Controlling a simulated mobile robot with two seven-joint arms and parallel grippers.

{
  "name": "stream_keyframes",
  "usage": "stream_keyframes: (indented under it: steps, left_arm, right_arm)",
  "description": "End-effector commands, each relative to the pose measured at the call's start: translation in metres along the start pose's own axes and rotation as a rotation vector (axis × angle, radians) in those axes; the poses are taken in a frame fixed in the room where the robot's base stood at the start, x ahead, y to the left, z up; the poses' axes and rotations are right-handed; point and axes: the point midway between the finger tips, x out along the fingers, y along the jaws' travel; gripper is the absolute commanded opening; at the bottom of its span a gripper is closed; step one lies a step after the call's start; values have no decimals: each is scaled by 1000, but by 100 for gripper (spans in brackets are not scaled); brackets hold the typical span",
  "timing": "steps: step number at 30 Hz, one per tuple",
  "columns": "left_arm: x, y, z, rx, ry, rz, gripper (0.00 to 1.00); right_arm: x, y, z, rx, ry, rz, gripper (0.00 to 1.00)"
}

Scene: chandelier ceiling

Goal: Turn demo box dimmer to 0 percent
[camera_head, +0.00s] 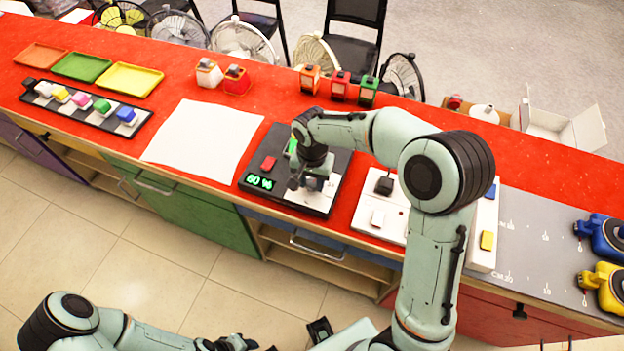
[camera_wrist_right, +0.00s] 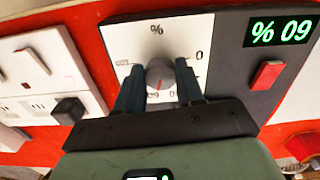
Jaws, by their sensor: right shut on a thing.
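The demo box (camera_head: 340,168) lies on the red counter, a dark panel with a red button (camera_head: 268,162) and a green display (camera_head: 258,181) that reads 60 %. The display shows upside down in the right wrist view (camera_wrist_right: 283,31). The dimmer is a grey round knob (camera_wrist_right: 158,74) with a red pointer line, on a white plate marked with % and 0. My right gripper (camera_head: 305,184) reaches down over the box, its two fingers on either side of the knob and shut on it. My left gripper (camera_head: 235,344) is low at the bottom edge, partly cut off, away from the counter.
A white panel with switches and sockets (camera_head: 378,217) lies just right of the box. A white sheet (camera_head: 203,143) lies to its left, with trays and coloured blocks beyond. Small coloured items (camera_head: 340,86) stand behind the box. Blue and yellow devices (camera_head: 606,284) stand at the far right.

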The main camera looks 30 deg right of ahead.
Motion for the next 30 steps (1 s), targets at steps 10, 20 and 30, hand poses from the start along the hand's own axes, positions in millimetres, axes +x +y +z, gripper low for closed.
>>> stream_keyframes:
  steps: [10, 20, 30]
  left_arm:
    - [-1, 0, 0, 0, 0, 0, 43]
    - [-3, 1, -1, 1, 1, 1, 43]
    - [-7, 3, -3, 1, 4, 1, 43]
  right_arm:
    - [-1, 1, 0, -224, 0, -1, 7]
    - [-1, 3, 0, -537, -1, -1, 7]
    - [-1, 4, -2, -860, -1, -1, 7]
